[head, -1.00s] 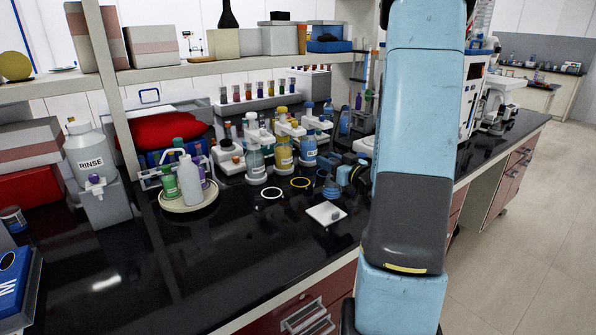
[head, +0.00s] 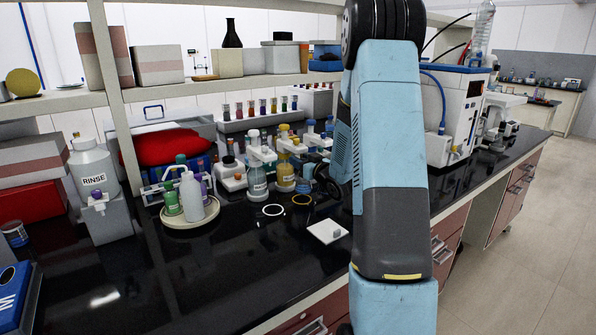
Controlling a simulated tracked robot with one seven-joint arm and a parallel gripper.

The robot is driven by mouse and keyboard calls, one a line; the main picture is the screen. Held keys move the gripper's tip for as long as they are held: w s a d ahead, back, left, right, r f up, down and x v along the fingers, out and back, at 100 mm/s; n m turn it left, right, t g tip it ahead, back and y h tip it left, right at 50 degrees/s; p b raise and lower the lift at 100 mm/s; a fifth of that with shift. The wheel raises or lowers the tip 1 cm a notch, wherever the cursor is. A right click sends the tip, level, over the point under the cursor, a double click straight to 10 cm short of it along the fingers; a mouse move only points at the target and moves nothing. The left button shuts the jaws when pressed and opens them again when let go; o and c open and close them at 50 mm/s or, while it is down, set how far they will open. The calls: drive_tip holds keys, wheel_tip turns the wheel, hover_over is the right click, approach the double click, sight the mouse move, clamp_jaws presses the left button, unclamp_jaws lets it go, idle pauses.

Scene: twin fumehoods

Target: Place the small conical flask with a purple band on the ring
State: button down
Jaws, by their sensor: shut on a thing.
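My gripper (head: 325,180) shows only in part, as a dark shape at the left edge of my arm, low over the bench near the bottles. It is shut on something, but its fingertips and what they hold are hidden. I cannot make out a small conical flask with a purple band. A white ring (head: 272,210) lies flat on the black bench and looks empty. A yellow ring (head: 302,199) lies just right of it, also empty. A blue ring (head: 320,188) beside my gripper is partly covered.
A white square pad (head: 322,232) with a small grey piece lies in front of the rings. Bottles with white (head: 257,178) and yellow (head: 285,174) contents stand behind them. A round tray (head: 188,218) with wash bottles stands left.

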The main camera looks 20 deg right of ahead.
drive_tip(key=shift+w+a, duration=0.1)
drive_tip(key=shift+w, duration=0.35)
drive_tip(key=shift+s+f, duration=0.1)
drive_tip(key=shift+f, duration=1.7)
drive_tip(key=c, duration=0.7)
unclamp_jaws()
